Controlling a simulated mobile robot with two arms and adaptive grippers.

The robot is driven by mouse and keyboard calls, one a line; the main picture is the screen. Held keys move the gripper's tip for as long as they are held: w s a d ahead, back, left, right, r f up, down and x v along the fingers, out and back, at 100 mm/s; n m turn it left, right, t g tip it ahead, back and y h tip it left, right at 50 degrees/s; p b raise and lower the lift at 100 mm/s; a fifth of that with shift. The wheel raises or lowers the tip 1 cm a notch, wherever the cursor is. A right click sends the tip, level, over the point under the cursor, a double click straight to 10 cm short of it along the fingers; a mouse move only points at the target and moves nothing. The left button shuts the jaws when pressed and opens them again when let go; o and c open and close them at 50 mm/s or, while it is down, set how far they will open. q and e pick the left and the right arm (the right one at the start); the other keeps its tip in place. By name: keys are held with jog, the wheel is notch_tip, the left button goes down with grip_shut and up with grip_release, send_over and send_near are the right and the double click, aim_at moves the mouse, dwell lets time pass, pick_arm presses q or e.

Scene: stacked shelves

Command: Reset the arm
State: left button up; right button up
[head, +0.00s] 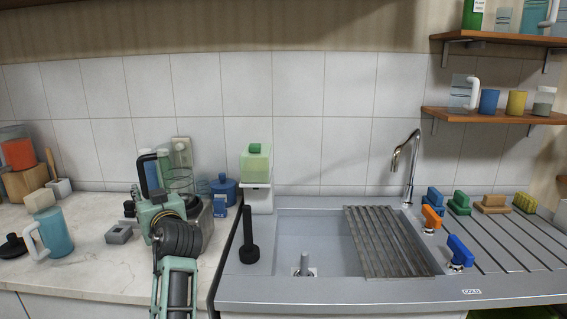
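My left arm (176,285) comes up from the bottom edge, left of the sink, with green links and a dark ribbed joint. It reaches over the counter toward the items near the wall. Its gripper cannot be made out clearly against the arm links and the clutter, so whether it is open or shut, or holds anything, does not show. My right arm and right gripper are out of view.
A blue mug (55,236) and a grey block (118,233) are left of my arm. A blue lidded pot (224,188) stands behind it to the right. The sink (288,228) has a slatted rack (385,245) across its right side. Shelves (490,115) hang upper right.

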pick_arm(q)
jog(key=s+f+m+g+h, duration=0.2)
jog(key=s+f, duration=0.6)
jog(key=f, duration=0.4)
jog(key=s+f+m+g+h, duration=0.1)
jog(key=s+f+g+h, duration=0.1)
jog(key=s+f, duration=0.8)
jog(key=s+d+f+m+g+h, duration=0.2)
jog(key=s+d+f, duration=0.25)
jog(key=s, duration=0.45)
jog(key=s+d+f+m+g+h, duration=0.2)
jog(key=s+d+f, duration=0.3)
jog(key=s, duration=0.5)
jog(key=s+d+f+m+g+h, duration=0.25)
jog(key=s+f, duration=0.35)
jog(key=s, duration=0.3)
notch_tip(320, 180, down, 25)
jog(key=s+g, duration=0.1)
jog(key=s, duration=0.1)
jog(key=s+a+f+g, duration=0.1)
jog(key=s+a+f, duration=0.2)
jog(key=s+f, duration=1.3)
jog(key=shift+s+f, duration=0.4)
jog(key=shift+s, duration=0.15)
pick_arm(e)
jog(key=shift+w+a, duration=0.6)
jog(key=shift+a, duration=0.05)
